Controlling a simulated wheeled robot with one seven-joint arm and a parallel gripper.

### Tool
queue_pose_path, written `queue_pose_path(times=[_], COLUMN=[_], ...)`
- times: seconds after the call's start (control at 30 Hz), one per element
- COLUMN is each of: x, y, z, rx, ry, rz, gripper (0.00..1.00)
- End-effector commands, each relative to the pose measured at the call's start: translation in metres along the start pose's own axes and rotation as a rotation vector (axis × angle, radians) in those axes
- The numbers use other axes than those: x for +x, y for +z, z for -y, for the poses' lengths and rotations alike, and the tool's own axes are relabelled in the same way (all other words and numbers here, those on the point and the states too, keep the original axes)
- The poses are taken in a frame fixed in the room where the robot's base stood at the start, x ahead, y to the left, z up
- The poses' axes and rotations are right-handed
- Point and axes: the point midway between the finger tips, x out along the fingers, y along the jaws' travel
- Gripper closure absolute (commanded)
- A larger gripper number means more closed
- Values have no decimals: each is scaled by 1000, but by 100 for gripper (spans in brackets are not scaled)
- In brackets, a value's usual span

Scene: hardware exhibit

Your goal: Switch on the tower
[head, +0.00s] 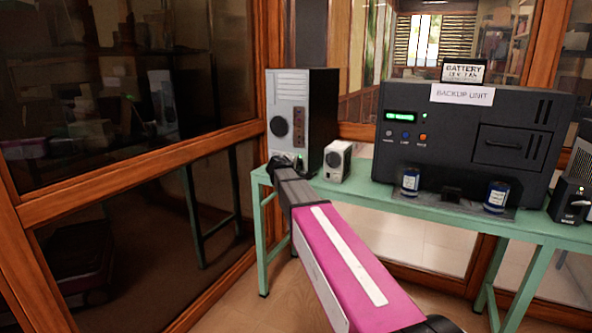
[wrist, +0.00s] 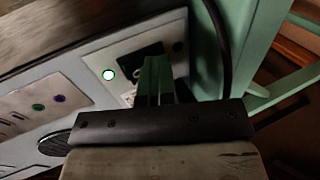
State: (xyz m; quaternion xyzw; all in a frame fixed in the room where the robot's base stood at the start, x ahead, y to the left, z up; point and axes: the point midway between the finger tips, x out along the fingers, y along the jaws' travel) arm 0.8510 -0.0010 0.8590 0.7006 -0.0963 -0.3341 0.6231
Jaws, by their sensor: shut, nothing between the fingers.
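The tower (head: 302,110), a silver-fronted black case, stands upright at the left end of the green bench. Its front has vents, a round dark disc and a brown strip of small ports. My gripper (head: 283,162) is at the low front of the tower, hiding part of its bottom edge. In the wrist view, the shut, empty fingers (wrist: 155,78) are over a pale panel (wrist: 95,68) on the front. A black switch plate (wrist: 140,63) is partly hidden behind the fingertips, so its position is unclear. A small round light (wrist: 108,74) beside it glows white-green. Contact cannot be told.
A small white speaker-like box (head: 337,161) stands just right of the tower. A large black backup unit (head: 470,135) with lit display fills the middle of the green bench (head: 400,203), two small jars before it. A wood-framed glass wall (head: 150,160) is close on the left.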

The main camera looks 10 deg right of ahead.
Motion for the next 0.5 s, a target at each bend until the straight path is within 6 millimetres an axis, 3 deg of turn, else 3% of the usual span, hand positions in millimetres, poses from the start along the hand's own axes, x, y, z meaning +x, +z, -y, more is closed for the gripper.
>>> queue_pose_path(times=[0.5], x=[-4], y=[0], z=[-15], rx=[-1], ry=[3], rz=[0], gripper=[100])
